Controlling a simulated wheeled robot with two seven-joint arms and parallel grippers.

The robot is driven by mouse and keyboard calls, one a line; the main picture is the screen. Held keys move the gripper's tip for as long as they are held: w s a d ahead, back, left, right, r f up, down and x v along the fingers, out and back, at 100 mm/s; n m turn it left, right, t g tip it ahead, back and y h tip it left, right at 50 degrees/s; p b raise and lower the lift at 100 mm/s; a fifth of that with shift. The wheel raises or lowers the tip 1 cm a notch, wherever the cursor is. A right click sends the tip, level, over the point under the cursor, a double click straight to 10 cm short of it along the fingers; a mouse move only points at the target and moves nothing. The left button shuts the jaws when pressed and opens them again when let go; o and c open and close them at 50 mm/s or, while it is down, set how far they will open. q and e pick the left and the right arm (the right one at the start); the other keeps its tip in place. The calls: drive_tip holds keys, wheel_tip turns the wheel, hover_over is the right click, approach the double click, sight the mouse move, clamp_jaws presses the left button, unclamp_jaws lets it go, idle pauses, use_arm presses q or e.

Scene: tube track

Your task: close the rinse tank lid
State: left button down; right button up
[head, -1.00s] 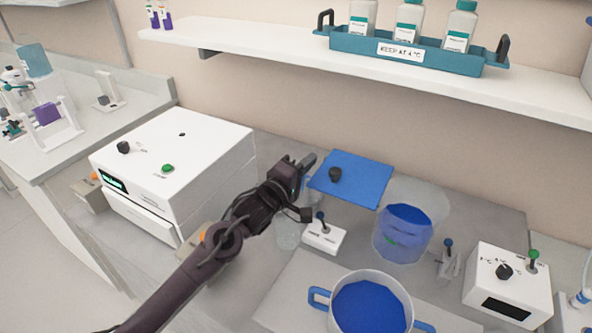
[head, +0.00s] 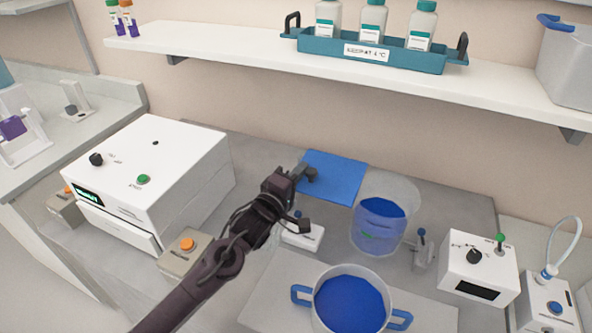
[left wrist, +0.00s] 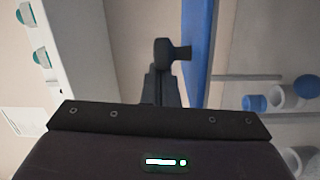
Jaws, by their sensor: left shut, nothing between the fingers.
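The tank under the lid is hidden, and the lid's exact angle is unclear. My right gripper is not in view.
A small white switch box (head: 303,236) is close beside my left arm. A clear vessel with blue contents (head: 384,215) stands right of the lid. A blue-handled pot (head: 350,305) is in front.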

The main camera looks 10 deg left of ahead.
sight(361, 202)
use_arm(q)
drive_tip(key=s+d, duration=0.1)
drive_tip(key=d, duration=0.4)
drive_tip(key=s+d, duration=0.1)
drive_tip(key=d, duration=0.4)
drive_tip(key=s+d+b, duration=0.1)
drive_tip(key=d, duration=0.4)
